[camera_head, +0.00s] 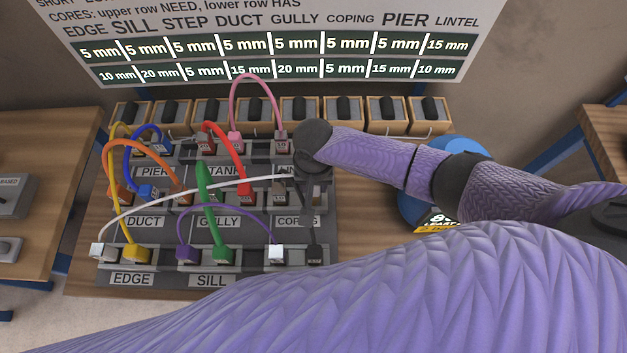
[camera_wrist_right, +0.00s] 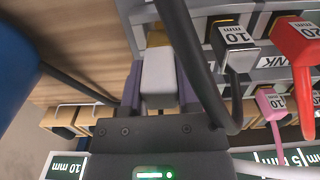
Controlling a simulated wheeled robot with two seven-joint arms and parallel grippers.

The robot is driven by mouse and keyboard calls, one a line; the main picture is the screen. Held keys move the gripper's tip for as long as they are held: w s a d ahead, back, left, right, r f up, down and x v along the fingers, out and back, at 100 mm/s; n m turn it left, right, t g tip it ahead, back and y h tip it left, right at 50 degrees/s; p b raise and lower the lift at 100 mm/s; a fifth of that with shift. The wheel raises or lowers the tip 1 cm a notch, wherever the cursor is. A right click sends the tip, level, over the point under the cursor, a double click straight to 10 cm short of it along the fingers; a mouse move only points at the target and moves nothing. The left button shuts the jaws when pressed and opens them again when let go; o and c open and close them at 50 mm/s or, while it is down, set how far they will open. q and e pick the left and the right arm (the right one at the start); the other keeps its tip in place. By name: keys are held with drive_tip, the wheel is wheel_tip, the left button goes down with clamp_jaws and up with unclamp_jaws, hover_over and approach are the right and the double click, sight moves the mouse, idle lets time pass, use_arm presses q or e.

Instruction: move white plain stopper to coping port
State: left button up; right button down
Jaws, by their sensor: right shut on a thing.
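My right gripper (camera_head: 312,165) is over the upper right of the grey port panel, seen from above in the head view. In the right wrist view, the gripper's purple fingers (camera_wrist_right: 159,95) are shut on a white block-shaped stopper (camera_wrist_right: 159,75) with no marking visible on its shown face. In the head view the gripper hides this stopper. The COPING label (camera_head: 297,221) is on the panel just below the gripper; the sockets above that label are partly hidden by the gripper and dark cable. My left gripper is not in view.
A white cable (camera_head: 190,192) runs from a white plug (camera_head: 100,250) above EDGE toward my gripper. Several coloured cables crowd the panel's left and middle. A dark cable crosses close to my gripper in the wrist view (camera_wrist_right: 190,50). A blue round object (camera_head: 460,150) stands right of the panel.

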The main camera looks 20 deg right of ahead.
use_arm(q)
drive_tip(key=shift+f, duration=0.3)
use_arm(e)
drive_tip(key=shift+f, duration=0.45)
use_arm(q)
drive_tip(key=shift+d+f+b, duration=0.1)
drive_tip(key=shift+b, duration=0.2)
use_arm(e)
drive_tip(key=shift+f, duration=0.1)
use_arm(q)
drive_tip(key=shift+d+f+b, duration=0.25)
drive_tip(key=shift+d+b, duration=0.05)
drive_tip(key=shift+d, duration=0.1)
use_arm(e)
drive_tip(key=shift+f, duration=0.45)
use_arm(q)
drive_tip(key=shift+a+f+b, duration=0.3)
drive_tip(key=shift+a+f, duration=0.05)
use_arm(e)
drive_tip(key=shift+f, duration=0.5)
drive_tip(key=shift+f, duration=0.2)
drive_tip(key=shift+c, duration=1.2)
unclamp_jaws()
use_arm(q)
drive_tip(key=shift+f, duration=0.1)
